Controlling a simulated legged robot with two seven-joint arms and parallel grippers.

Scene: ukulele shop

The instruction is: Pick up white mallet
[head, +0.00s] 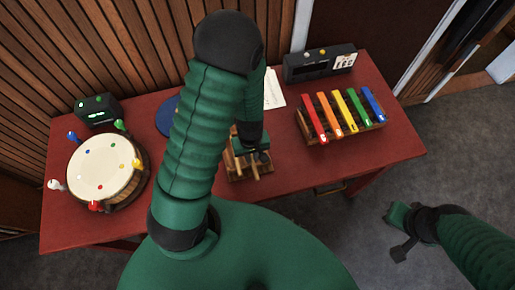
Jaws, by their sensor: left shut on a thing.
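My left gripper (257,154) is low over a small wooden rack (238,174) at the front middle of the red table. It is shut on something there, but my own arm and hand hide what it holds. Thin brown sticks show around the rack beside the gripper. I cannot make out a white mallet head there. My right gripper (396,234) is over the grey floor, right of the table and away from the rack.
On the red table (205,93), a drum (98,167) with coloured knobs, one of them white, stands left. A dark green-lit box (97,110) is behind it. A coloured xylophone (341,116) and a black device (320,64) stand right. White paper (273,92) and a blue disc (167,116) lie behind.

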